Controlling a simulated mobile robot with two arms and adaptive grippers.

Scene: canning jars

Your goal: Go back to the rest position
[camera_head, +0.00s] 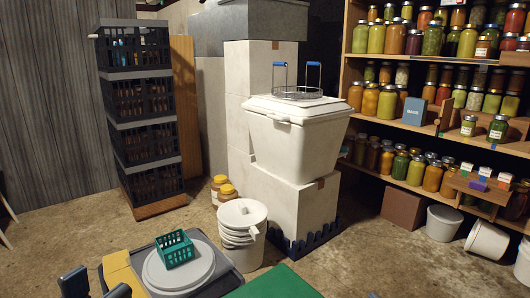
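My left gripper (97,287) is at the bottom left edge. Its two dark fingertips stand apart with nothing visible between them, so it looks open and empty. Most of it is cut off by the frame. To its right a small green crate (178,250) sits on a round grey plate (205,270), apart from the fingers. I cannot make out my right gripper; a tiny dark bit at the bottom edge, right of centre, is too small to identify.
A white lidded cooler (297,135) with a wire rack (297,92) stands on white boxes (290,205). Stacked dark crates (140,95) stand at the left. Shelves (455,142) of jars fill the right. A white bucket (245,255) stands near the middle; floor (375,250) at the front right is bare.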

